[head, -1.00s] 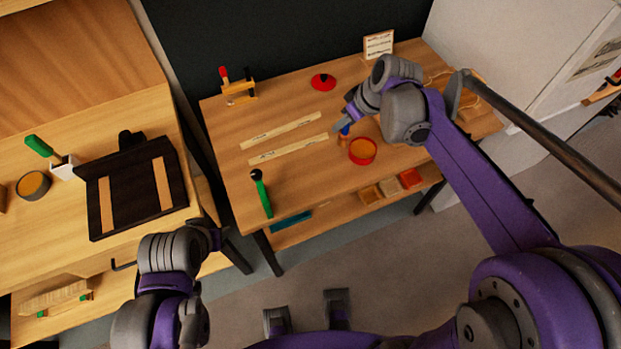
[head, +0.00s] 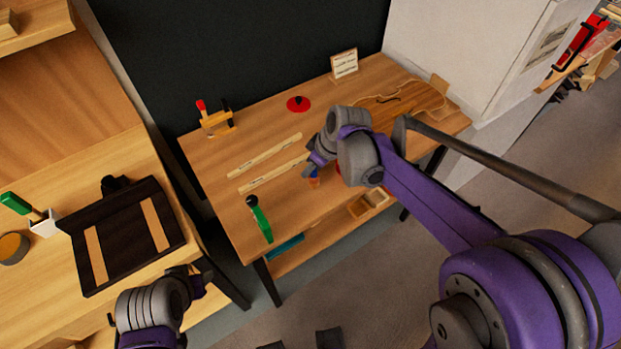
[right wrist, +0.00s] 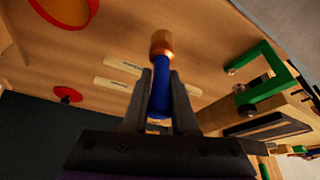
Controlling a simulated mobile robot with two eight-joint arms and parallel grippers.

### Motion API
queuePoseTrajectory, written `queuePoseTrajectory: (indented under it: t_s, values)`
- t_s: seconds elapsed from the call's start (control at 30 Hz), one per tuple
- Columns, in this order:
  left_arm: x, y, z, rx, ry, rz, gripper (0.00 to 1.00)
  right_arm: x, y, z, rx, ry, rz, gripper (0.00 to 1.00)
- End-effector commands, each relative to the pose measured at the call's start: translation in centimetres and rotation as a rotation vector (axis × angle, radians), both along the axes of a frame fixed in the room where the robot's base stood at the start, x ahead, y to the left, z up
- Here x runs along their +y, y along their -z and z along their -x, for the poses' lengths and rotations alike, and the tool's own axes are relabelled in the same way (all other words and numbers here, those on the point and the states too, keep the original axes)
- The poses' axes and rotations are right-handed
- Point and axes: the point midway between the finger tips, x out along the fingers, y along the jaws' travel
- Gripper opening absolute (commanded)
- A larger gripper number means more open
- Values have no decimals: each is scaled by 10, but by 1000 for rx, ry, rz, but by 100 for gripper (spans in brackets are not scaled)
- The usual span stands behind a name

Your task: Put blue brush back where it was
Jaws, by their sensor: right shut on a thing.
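The blue brush (right wrist: 160,85) is in my right gripper (right wrist: 160,112), which is shut on its blue handle; its copper-coloured end points away from the gripper. In the head view the brush (head: 314,179) shows small below my right gripper (head: 313,170), over the front part of the middle bench, right of two pale strips. I cannot tell whether it touches the bench top. A red pot with orange contents (right wrist: 65,8) shows at the top left of the right wrist view; my right arm mostly hides it in the head view. My left gripper (head: 188,272) is low at the left, its fingers unclear.
The left bench holds a dark tray (head: 125,240) and a white holder (head: 46,224).

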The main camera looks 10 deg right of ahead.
Motion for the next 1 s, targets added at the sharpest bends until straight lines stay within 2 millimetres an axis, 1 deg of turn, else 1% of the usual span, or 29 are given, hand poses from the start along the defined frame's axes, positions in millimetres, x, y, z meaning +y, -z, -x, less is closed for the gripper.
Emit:
queuePoseTrajectory:
  t_s: [0.3, 0.6, 0.73, 0.77, 0.8, 0.9, 1.0]
  values:
    - [0, 4, 1, 2, 0, 0, 50, 0, 39, 0, 0, 0, 0, 0]
    - [0, 5, 1, 2, 0, 0, 50, 0, 41, 0, 0, 0, 0, 0]
    - [0, 8, 2, 4, 0, 0, 50, 0, 46, 0, 0, 0, 0, 0]
    - [0, 7, 2, 4, 0, 0, 50, 0, 45, 0, 0, 0, 0, 31]
    - [0, 7, 2, 3, 0, 0, 50, 0, 44, 0, 0, 0, 0, 38]
    - [0, 7, 2, 3, 0, 0, 50, 0, 44, 0, 0, 0, 0, 56]
    - [0, 7, 2, 3, 0, 0, 50, 0, 44, 0, 0, 0, 0, 56]
